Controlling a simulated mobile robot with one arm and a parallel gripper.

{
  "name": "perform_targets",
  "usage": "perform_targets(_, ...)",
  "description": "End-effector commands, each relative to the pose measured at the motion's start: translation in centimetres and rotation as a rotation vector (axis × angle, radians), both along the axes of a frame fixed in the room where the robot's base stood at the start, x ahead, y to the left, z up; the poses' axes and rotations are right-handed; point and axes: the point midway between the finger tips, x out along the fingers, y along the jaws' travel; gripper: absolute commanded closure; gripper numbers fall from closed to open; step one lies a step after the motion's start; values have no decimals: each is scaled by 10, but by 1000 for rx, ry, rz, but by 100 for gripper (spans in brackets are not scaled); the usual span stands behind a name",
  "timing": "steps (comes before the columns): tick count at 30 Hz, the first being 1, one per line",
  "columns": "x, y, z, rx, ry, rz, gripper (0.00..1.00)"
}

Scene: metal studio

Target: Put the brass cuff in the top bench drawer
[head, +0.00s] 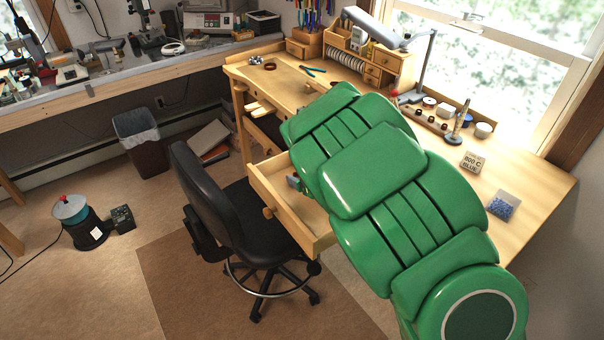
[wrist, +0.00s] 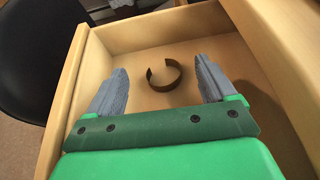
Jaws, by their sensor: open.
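The brass cuff (wrist: 164,75), a dark C-shaped band, lies on the floor of the open bench drawer (wrist: 98,47) in the wrist view. My gripper (wrist: 160,88) is open with its grey fingers apart, one to each side of the cuff in the picture; I cannot tell how high above it they are. In the head view the pulled-out drawer (head: 265,187) juts from the bench's front, and my green arm reaches over it. There the cuff is hidden and only a bit of my gripper (head: 295,183) shows at the drawer.
A black office chair (head: 210,195) stands close to the drawer's front left. The wooden workbench (head: 535,190) holds pliers (head: 314,71), small drawers (head: 384,62), a grey lamp (head: 375,28) and a bag of blue beads (head: 503,206). A waste bin (head: 140,137) stands at the left.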

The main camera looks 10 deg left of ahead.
Motion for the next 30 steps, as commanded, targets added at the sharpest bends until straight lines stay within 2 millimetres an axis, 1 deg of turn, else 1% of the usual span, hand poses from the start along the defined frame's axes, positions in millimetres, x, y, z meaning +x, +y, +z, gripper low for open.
perform_targets(6,-9,-8,5,1,-1,0,16)
perform_targets(21,-23,-23,15,2,-2,-1,16)
perform_targets(30,-26,-25,16,0,-1,0,16)
